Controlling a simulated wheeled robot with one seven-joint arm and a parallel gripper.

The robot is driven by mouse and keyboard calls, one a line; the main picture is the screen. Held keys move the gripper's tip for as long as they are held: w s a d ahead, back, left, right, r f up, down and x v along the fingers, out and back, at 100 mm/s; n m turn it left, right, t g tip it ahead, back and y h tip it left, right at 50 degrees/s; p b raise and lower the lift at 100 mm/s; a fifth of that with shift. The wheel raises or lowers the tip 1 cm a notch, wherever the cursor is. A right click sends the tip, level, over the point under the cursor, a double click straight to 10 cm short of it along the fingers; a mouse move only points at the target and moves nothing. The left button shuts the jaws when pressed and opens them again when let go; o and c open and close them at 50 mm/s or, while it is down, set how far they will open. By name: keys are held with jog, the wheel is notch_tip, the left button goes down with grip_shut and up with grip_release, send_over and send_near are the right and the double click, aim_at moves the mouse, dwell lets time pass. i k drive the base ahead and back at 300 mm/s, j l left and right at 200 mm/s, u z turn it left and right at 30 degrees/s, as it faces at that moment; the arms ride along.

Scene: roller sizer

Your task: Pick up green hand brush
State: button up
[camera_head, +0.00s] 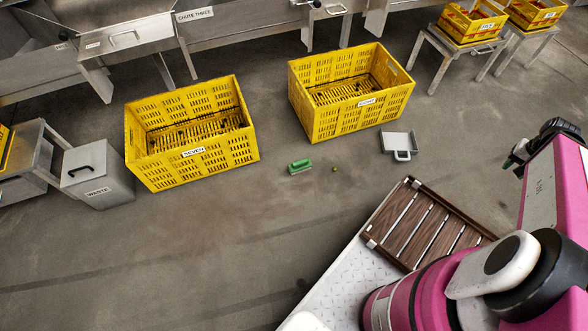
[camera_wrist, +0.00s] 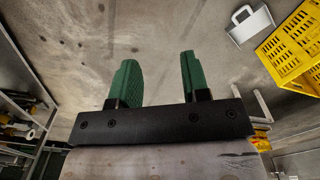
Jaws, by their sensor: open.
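The green hand brush (camera_head: 300,166) lies on the concrete floor between the two large yellow crates, a little in front of them. In the wrist view my gripper (camera_wrist: 157,80) shows two green fingers standing apart, with nothing between them. The brush is not seen in the wrist view. In the head view my arm is at the right, well away from the brush, and the gripper's fingers are not clearly seen there.
A yellow crate marked SEVEN (camera_head: 193,153) and another yellow crate (camera_head: 366,103) stand behind the brush. A grey dustpan (camera_head: 399,142) and a small round object (camera_head: 334,169) lie to its right. A waste bin (camera_head: 98,174) stands left. The floor in front is clear.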

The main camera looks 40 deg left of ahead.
aim_at(299, 167)
jog(key=u, duration=2.3)
jog(key=i+j+z, duration=0.15)
jog(key=j+z, duration=0.25)
jog(key=j, duration=0.3)
jog(key=j+z, duration=0.4)
jog(key=j, duration=0.35)
jog(key=i, duration=0.05)
